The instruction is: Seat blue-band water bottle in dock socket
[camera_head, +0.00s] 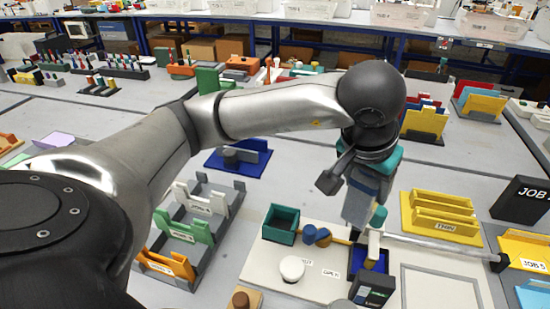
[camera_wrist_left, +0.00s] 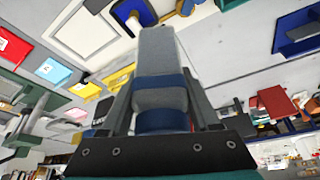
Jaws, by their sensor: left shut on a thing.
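My left gripper (camera_head: 360,203) points down over the back edge of the white plotter board. In the left wrist view my left gripper (camera_wrist_left: 163,92) is shut on a grey bottle with a blue band (camera_wrist_left: 160,82), held between its two fingers. My right gripper is not in view.
A teal open box (camera_head: 281,224), a white round knob (camera_head: 292,268) and a dark device (camera_head: 372,289) stand close by. A pale rail (camera_head: 440,246) runs right. A yellow rack (camera_head: 441,215) stands right, a grey tray (camera_head: 190,241) left. Grey table behind is partly clear.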

